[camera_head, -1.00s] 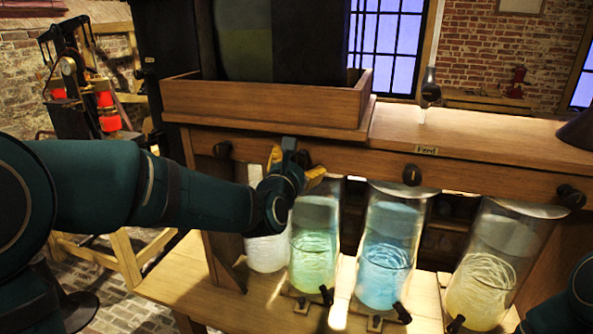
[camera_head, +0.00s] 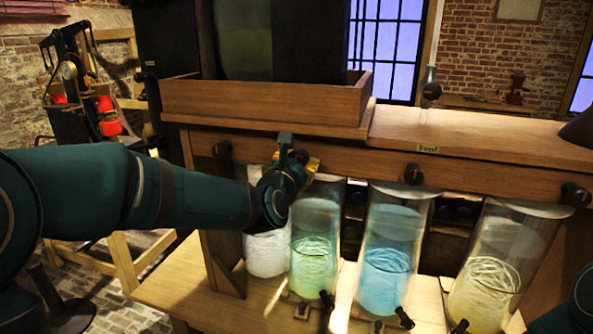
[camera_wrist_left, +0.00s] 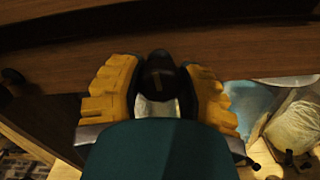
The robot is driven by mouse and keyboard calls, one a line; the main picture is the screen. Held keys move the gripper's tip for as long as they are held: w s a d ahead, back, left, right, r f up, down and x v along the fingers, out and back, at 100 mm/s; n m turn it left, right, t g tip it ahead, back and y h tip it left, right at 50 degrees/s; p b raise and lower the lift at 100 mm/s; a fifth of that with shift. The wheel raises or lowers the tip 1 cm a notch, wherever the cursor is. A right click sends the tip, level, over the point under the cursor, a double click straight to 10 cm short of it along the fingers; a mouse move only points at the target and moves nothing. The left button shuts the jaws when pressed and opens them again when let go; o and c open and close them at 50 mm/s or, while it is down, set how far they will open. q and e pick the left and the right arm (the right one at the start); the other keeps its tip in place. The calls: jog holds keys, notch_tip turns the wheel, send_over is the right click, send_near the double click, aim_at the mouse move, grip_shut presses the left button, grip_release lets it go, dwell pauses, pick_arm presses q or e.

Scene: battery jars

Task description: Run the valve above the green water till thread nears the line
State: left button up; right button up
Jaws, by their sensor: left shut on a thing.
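My left gripper (camera_head: 306,162) is at the beam above this jar. In the left wrist view its yellow fingers (camera_wrist_left: 161,85) are shut on a black valve knob (camera_wrist_left: 160,78), one finger on each side. The gripper hides most of that knob in the head view. My right gripper is not in view.
The clear jar (camera_head: 267,253), the blue jar (camera_head: 388,262) and the yellowish jar (camera_head: 485,280) stand beside the green one. Other black knobs (camera_head: 413,174) sit along the beam (camera_head: 350,171). A wooden tray (camera_head: 265,103) rests above.

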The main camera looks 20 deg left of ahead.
pick_arm(q)
jog(key=shift+f+n+b, duration=0.15)
jog(key=shift+n+b, duration=1.75)
jog(key=shift+b, duration=1.15)
jog(key=shift+a+n, duration=0.1)
jog(key=shift+n, duration=1)
jog(key=shift+r+n, duration=0.2)
jog(key=shift+n, duration=1.3)
dwell(0.6)
